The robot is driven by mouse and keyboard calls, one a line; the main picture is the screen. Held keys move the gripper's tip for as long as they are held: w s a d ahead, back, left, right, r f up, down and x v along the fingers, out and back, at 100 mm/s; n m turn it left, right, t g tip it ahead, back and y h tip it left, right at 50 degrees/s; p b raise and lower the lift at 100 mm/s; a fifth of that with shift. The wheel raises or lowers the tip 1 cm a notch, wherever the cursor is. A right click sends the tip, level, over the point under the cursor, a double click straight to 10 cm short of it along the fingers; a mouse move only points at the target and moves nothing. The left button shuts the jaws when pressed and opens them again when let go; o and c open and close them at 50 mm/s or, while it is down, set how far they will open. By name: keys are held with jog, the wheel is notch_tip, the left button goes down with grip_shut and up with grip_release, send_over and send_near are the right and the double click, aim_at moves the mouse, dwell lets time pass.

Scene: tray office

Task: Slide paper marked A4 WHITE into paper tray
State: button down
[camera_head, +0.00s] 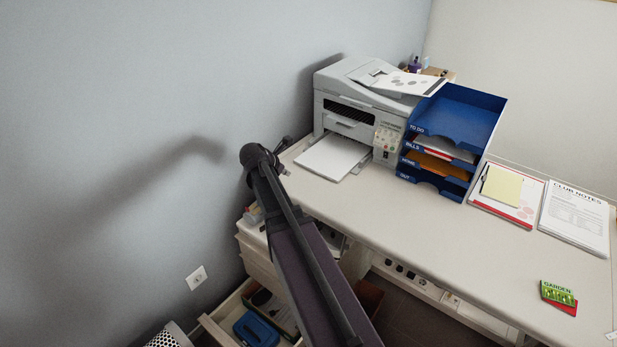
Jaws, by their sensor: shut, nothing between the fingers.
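A stack of white paper (332,157) lies at the front of the grey printer (362,100), its back end under the printer's lower opening. No A4 WHITE mark is legible on it. I cannot tell a separate paper tray under or behind it. My gripper (287,152) is at the far end of my dark arm, left of the paper by the desk's left edge. It is small and partly hidden behind my arm. It is shut and appears empty, apart from the paper.
A blue letter tray stack (470,110) stands right of the printer. A clipboard (508,195), CLUB NOTES papers (575,218) and a GARDEN packet (557,293) lie to the right. The desk's front middle (430,235) is clear. An open drawer (222,331) is below left.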

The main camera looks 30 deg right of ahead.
aim_at(312, 172)
jog(key=shift+w+d+f+n+h, duration=0.15)
jog(key=shift+w+d+n+h, duration=0.25)
jog(key=shift+d+n, duration=0.35)
jog(key=shift+b+x, duration=1)
jog(key=shift+x, duration=0.05)
jog(key=b+x, duration=0.5)
jog(key=x, duration=0.3)
jog(key=shift+a+f+b, duration=0.15)
jog(key=shift+f+b, duration=0.05)
jog(key=shift+b, duration=0.2)
jog(key=d, duration=0.1)
jog(key=w+d, duration=0.1)
jog(key=shift+d+r, duration=0.15)
jog(key=shift+d, duration=0.25)
jog(key=shift+w+d, duration=0.2)
jog(key=shift+d, duration=0.3)
